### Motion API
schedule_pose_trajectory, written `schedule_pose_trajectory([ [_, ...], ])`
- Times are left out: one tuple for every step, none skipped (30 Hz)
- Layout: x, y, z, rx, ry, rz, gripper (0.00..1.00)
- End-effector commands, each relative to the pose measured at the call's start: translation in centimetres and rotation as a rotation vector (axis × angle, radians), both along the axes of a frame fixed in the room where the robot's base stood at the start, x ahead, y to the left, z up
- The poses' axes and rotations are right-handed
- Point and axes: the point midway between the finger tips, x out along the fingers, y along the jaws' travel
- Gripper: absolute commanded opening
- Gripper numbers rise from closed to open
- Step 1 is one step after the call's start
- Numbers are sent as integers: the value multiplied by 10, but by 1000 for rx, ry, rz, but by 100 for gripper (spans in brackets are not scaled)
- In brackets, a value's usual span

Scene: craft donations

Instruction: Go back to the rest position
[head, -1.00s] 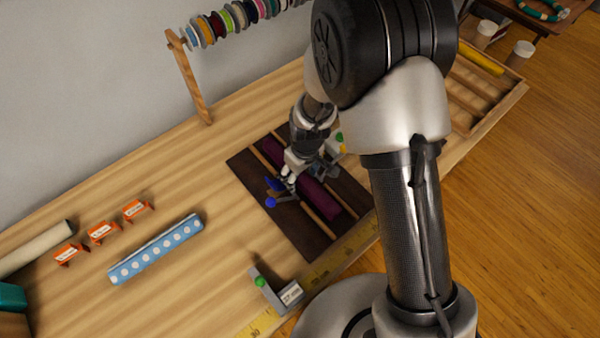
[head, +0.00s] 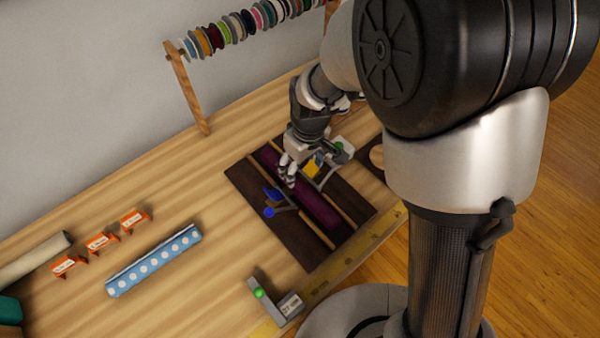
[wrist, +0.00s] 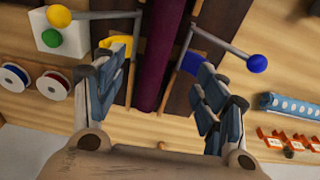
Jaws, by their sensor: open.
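My gripper (head: 287,178) is open above a dark brown slotted tray (head: 305,258) on the wooden bench. A dark purple roll (head: 318,207) lies in one of the tray's slots, under my gripper. In the wrist view, my gripper (wrist: 160,95) has its fingers spread wide, and the purple roll (wrist: 160,45) runs between and beyond them. The fingers appear apart from the roll. My arm hides part of the bench.
A blue dotted roll (head: 153,262) lies left of the tray, beside several orange label stands (head: 101,243). A grey gauge block with a green ball (head: 275,300) sits near the front edge. A rack of ribbon spools (head: 230,32) stands behind.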

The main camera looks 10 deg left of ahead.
Motion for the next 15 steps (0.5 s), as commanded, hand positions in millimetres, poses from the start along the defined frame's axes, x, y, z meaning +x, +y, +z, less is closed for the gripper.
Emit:
schedule_pose_trajectory([
  [0,0,6,1,-2,0,66],
  [0,-1,7,1,-2,0,66],
  [0,-1,9,0,-1,0,66],
  [-1,-1,11,1,-1,0,66],
  [-1,-1,11,0,0,0,66],
  [-1,-1,12,0,0,0,66],
  [-1,-1,12,0,0,-1,66],
  [-1,-1,12,0,0,-1,66],
  [-1,-1,12,0,0,-1,66],
  [-1,-1,12,0,0,-1,66],
  [-1,-1,12,0,0,-1,66],
  [-1,-1,12,0,0,-1,66],
  [-1,-1,12,0,0,-1,66],
  [-1,-1,12,0,0,0,66],
  [-1,-1,12,0,0,0,66],
])
